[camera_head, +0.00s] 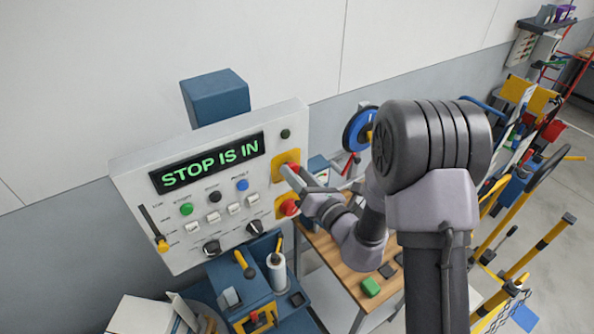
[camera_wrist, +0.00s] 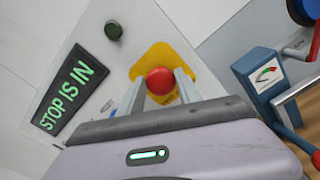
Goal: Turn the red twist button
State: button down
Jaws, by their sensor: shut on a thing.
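A red twist button (camera_head: 285,168) sits on a yellow plate at the upper right of the white control panel (camera_head: 130,177). In the wrist view the round red button (camera_wrist: 160,80) stands out from its yellow plate (camera_wrist: 150,58). My gripper (camera_head: 296,175) is at this button, with one finger on each side of its head, shut on it. The fingers partly cover it in the head view. The panel's display (camera_head: 207,163) reads "STOP IS IN" in green letters; it also shows in the wrist view (camera_wrist: 70,92).
A second red button (camera_head: 289,207) sits on a yellow plate just below my gripper. A dark round knob (camera_head: 285,133) is above. Several coloured buttons, switches and a yellow-handled lever (camera_head: 162,244) lie left. A wooden table (camera_head: 345,265) stands below right.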

jog(key=shift+m+p, duration=0.35)
jog(key=shift+m, duration=0.35)
jog(key=c, duration=0.8)
grip_release()
jog(key=shift+c, duration=0.2)
jog(key=p+v, duration=0.7)
jog(key=v, duration=1)
